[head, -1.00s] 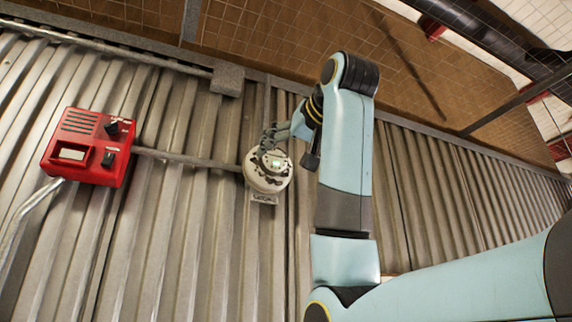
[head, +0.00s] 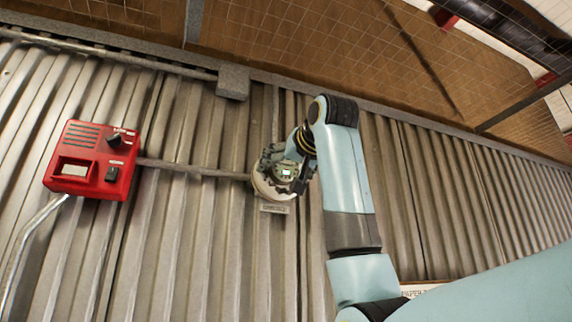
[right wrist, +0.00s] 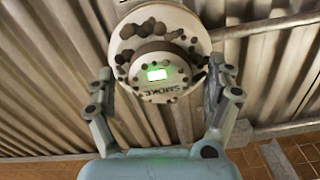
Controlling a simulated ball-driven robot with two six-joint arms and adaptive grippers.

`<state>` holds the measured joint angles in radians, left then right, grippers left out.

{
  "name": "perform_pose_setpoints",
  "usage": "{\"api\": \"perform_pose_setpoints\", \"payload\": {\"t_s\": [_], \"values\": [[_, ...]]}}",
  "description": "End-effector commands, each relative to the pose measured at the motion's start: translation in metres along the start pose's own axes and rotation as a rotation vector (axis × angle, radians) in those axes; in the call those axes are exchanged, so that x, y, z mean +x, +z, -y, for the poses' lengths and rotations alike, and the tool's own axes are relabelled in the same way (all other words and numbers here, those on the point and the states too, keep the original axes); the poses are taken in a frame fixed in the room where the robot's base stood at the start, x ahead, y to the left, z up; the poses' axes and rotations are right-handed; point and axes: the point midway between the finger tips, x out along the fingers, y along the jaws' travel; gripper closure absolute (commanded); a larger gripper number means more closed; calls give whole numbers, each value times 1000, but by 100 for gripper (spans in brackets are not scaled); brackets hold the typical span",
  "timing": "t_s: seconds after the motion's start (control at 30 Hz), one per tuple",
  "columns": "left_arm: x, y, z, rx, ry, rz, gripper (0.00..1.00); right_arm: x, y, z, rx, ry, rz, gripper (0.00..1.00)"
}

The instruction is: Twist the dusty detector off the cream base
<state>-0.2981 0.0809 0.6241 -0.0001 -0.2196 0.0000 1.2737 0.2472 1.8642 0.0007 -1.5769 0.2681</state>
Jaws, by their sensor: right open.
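The dusty detector (right wrist: 158,82) is a round pale unit with brown dust blotches, a lit green window and the word SMOKE. The cream base (right wrist: 127,40) is a wider speckled disc behind it, on the corrugated wall. In the head view the detector (head: 286,174) is partly covered by my gripper, and the base (head: 268,188) shows at its lower left edge. My right gripper (right wrist: 160,80) is open, with one finger on each side of the detector. Gaps show between the fingers and the detector in the right wrist view. My left gripper is not in view.
A red control box (head: 93,160) with black knobs is on the wall to the left. A grey conduit (head: 195,170) runs from it to the base. A small label plate (head: 273,208) sits just below the base. Corrugated wall surrounds the base.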

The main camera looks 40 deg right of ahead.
Motion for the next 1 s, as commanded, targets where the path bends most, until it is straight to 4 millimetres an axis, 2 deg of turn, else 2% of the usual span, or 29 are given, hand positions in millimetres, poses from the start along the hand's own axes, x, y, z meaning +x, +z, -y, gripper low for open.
{"api": "perform_pose_setpoints", "payload": {"t_s": [0.2,0.7,1.0], "values": [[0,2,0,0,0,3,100,0,0,0,0,0,0,14],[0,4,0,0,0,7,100,0,0,0,0,0,-1,77],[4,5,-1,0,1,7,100,-10,0,0,0,-1,-2,78]]}}
